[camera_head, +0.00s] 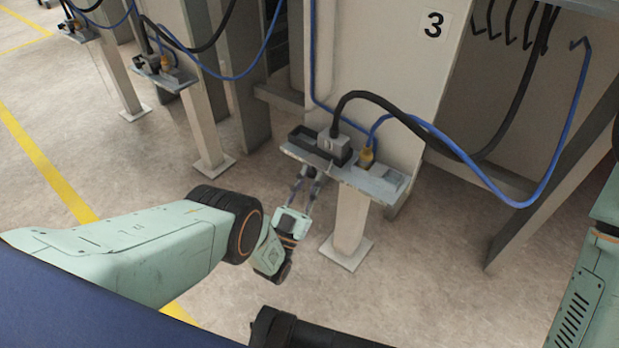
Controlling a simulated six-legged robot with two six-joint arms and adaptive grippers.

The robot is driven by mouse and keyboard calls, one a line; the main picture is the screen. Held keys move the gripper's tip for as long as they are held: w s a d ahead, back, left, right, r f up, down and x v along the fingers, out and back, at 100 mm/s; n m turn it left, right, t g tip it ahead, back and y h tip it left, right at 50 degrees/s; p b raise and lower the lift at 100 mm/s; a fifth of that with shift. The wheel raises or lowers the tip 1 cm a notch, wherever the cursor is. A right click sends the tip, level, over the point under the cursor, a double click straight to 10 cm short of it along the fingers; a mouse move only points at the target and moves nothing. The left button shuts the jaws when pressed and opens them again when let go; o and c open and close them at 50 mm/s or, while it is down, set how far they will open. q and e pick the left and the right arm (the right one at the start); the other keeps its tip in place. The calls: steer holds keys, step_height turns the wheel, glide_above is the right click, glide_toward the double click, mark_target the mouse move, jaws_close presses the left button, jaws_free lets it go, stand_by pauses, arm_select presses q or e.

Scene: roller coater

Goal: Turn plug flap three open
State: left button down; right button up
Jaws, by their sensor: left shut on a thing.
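The plug station under the sign "3" (433,24) has a grey shelf (378,187) on a pale post. A grey plug (332,146) with a thick black cable sits in a dark socket on the shelf. A yellow plug (366,157) with a blue cable sits to its right. My left gripper (311,172) comes up from below to the shelf's front edge, just below the grey plug, and is shut on plug flap three. The flap itself is small here and mostly hidden by the fingers, so its angle cannot be told. My right gripper is out of view.
Two similar plug stations, one with a pale post (206,130), stand further back left. The concrete floor is clear around the post (349,222). A yellow line (45,160) runs along the floor at left.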

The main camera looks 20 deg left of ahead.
arm_select(q)
steer(key=shift+f+t+b, duration=0.35)
steer(key=shift+t+b, duration=0.25)
steer(key=shift+b, duration=0.1)
stand_by(0.3)
steer(key=c, duration=1.2)
jaws_free()
steer(key=shift+o, duration=0.2)
steer(key=v, duration=0.7)
steer(key=shift+s, duration=0.15)
steer(key=shift+f, duration=0.15)
